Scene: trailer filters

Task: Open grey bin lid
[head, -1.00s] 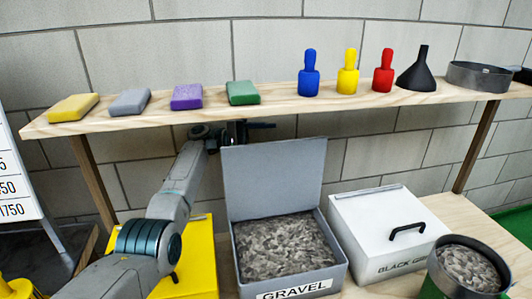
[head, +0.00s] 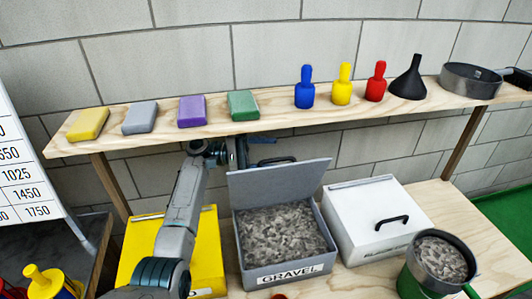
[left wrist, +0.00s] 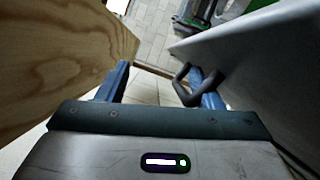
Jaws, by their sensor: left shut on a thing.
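The grey bin (head: 241,250) marked GRAVEL stands on the lower wooden surface, full of grey gravel (head: 285,235). Its grey lid (head: 275,183) is raised at the back, and the gravel shows below it. The black lid handle (head: 277,161) shows above the lid's top edge, and also in the left wrist view (left wrist: 183,86). In the left wrist view the gripper's blue fingers (left wrist: 160,86) stand well apart, with the handle by the right finger. My right gripper is not in view.
A wooden shelf (head: 225,122) with coloured blocks, bottles and a funnel runs above and behind the bin. A white lidded bin (head: 375,215) stands at right, a yellow bin (head: 208,245) at left. A green container (head: 425,285) of gravel is at front right.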

